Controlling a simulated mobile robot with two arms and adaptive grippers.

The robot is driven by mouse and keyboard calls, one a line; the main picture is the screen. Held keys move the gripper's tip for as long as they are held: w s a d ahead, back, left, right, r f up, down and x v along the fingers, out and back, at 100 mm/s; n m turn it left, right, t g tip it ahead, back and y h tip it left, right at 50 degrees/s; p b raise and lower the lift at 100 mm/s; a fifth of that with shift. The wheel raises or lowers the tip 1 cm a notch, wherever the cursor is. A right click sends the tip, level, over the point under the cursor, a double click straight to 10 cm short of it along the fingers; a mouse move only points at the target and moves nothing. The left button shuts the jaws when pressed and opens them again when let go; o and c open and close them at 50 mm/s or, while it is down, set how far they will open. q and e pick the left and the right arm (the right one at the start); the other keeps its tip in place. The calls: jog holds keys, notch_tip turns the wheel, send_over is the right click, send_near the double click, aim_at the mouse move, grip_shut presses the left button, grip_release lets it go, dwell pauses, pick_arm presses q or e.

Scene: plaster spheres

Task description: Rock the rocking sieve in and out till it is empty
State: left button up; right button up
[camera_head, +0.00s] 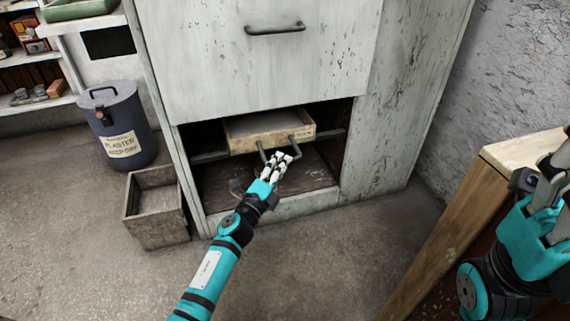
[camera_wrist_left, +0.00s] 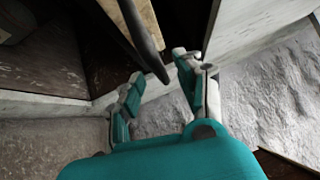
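The rocking sieve (camera_head: 246,144) is a shallow wooden frame on rails in the cabinet's lower opening, with a dark bar handle (camera_head: 263,153) at its front. Its inside looks grey-brown; I cannot tell how much lies in it. My left gripper (camera_head: 287,157) is at the handle. In the left wrist view the left gripper (camera_wrist_left: 160,66) has its fingers apart, with the dark handle bar (camera_wrist_left: 146,40) reaching between the tips; no firm grip shows. My right gripper (camera_head: 553,175) is at the right edge, partly cut off, away from the sieve.
The pale cabinet (camera_head: 250,75) has a large closed front with a handle above the opening. An open wooden box (camera_head: 155,233) and a lidded plaster bin (camera_head: 122,142) stand at left. A wooden bench (camera_head: 470,195) stands at right. The floor between is clear.

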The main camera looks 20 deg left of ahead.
pick_arm(q)
jog(key=shift+x, duration=1.4)
jog(key=shift+c, duration=0.4)
grip_shut()
